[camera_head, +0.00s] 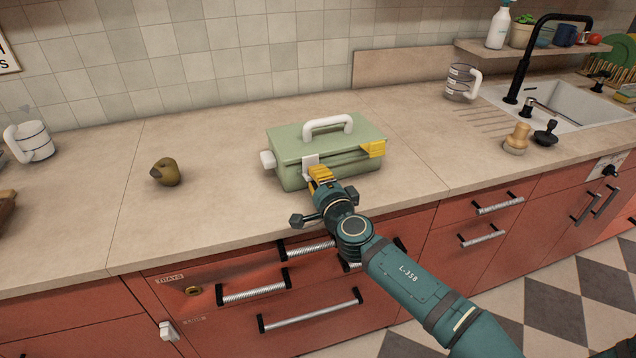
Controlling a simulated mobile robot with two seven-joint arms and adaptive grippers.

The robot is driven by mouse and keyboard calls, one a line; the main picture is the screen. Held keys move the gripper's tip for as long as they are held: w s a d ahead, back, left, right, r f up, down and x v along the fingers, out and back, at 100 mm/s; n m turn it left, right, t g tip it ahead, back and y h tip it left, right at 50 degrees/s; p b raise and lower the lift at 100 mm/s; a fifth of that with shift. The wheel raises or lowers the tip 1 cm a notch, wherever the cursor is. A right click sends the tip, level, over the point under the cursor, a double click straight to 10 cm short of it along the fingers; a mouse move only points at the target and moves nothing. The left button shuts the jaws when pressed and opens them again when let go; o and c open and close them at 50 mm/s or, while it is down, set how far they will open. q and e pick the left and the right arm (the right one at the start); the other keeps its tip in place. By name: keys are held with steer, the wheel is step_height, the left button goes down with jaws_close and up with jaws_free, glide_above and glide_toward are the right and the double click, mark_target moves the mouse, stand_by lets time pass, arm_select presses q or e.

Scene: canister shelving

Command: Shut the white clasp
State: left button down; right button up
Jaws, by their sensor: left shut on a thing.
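A light green box (338,168) with a white top handle (327,124) stands on the counter, its lid down. The white clasp (310,161) is at the left part of its front, lying across the lid edge. A yellow clasp (374,149) is at the front right corner. My left gripper (320,176), with yellow fingers, is at the front of the box, shut on the lower part of the white clasp. The fingers hide that lower part, and I cannot tell whether it is latched. My right gripper is not in view.
A brown-green bird figure (166,171) and a white-handled mug (33,142) stand to the left. A glass mug (461,82), the sink (560,105) and a wooden brush (516,139) are to the right. The counter beside the box is clear. Red drawers (230,285) are below.

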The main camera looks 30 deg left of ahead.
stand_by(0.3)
arm_select(q)
steer(key=c, duration=1)
jaws_free()
step_height(320, 180, up, 10)
steer(key=shift+r, duration=0.1)
